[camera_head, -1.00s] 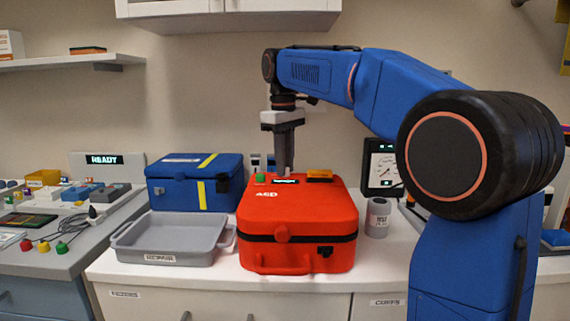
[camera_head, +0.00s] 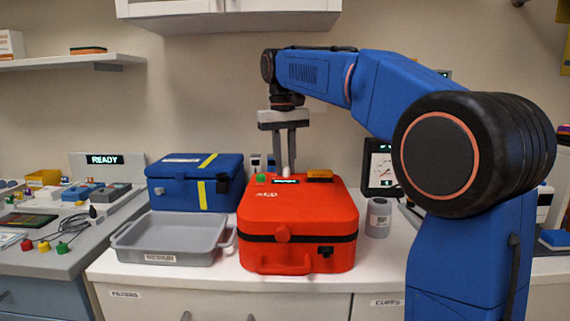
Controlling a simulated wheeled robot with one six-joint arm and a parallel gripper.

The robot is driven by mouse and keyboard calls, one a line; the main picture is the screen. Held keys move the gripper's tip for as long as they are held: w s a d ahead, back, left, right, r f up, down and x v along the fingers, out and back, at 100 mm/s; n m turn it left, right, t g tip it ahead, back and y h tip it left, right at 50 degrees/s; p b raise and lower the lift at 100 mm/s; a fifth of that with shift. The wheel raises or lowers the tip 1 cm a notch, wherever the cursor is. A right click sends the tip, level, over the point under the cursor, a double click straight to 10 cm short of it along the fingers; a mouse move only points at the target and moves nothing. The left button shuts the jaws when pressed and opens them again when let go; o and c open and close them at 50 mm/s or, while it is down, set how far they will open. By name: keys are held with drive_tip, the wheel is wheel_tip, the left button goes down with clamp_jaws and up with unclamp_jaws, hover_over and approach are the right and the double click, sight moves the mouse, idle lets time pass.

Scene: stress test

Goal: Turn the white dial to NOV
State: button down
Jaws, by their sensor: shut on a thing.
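The white dial (camera_head: 292,175) is a small pale piece on top of the red AED case, near the case's back edge. It is mostly hidden by my fingers, and its markings, including NOV, are too small to read. My gripper (camera_head: 288,168) points straight down over the case, shut on the white dial. The red case (camera_head: 300,223) stands closed on the white counter, with a small lit display (camera_head: 286,181) on its top in front of the dial.
A green block (camera_head: 261,178) and an orange-yellow piece (camera_head: 319,175) sit on the case top beside the display. A grey tray (camera_head: 172,258) and a blue case (camera_head: 180,190) stand left. A grey cylinder (camera_head: 378,218) and a gauge (camera_head: 380,165) stand right.

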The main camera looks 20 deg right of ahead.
sight(284, 168)
idle(0.4)
drive_tip(key=c, duration=1.6)
unclamp_jaws()
wheel_tip(284, 168, up, 6)
drive_tip(key=shift+a+r, duration=0.15)
drive_tip(key=shift+r, duration=0.6)
